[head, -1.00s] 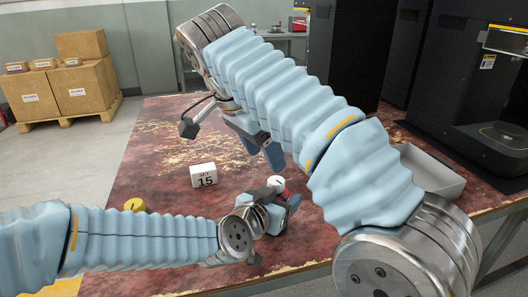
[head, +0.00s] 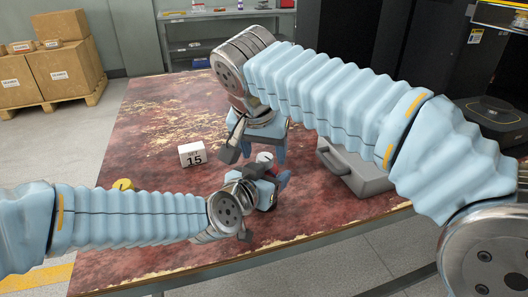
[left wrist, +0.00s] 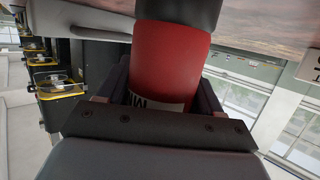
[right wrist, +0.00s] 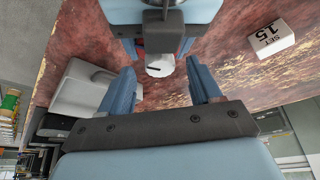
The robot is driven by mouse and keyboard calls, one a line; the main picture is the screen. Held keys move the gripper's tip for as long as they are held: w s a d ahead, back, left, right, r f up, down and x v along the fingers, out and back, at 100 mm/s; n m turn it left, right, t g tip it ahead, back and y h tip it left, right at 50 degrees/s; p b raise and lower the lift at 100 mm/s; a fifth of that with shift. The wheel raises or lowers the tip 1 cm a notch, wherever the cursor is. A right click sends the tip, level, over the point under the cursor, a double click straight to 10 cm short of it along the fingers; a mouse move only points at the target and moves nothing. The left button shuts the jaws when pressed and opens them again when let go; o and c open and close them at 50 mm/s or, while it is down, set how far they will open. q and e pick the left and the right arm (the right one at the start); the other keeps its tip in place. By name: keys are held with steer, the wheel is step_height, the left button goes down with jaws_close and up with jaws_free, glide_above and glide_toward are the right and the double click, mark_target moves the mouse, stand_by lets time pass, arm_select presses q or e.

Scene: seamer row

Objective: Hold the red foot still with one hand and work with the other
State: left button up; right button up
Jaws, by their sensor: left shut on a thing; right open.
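The red foot (left wrist: 172,60) fills the middle of the left wrist view, with a white lettered label and a dark part at its end. My left gripper (left wrist: 160,90) is shut on it, one dark jaw on each side. In the head view the foot's white round top (head: 265,157) shows above my left gripper (head: 268,182), and its body is mostly hidden. My right gripper (right wrist: 160,88) is open and empty. The white top, with a dark slot, also shows in the right wrist view (right wrist: 159,66), beyond and between the open fingers, apart from them.
A white block marked SET 15 (head: 192,154) and a yellow round piece (head: 123,184) stand on the worn red table (head: 150,130). A grey case with a handle (head: 365,178) lies right of the grippers. The table's far left part is clear.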

steer(key=shift+w+f, duration=0.25)
steer(key=shift+f, duration=0.35)
steer(key=c, duration=1)
steer(key=m, duration=0.2)
steer(key=m+h, duration=0.1)
steer(key=m, duration=0.1)
steer(key=shift+m+g+h, duration=0.3)
steer(key=shift+c, duration=0.3)
steer(key=o, duration=1.1)
steer(key=shift+c, duration=0.2)
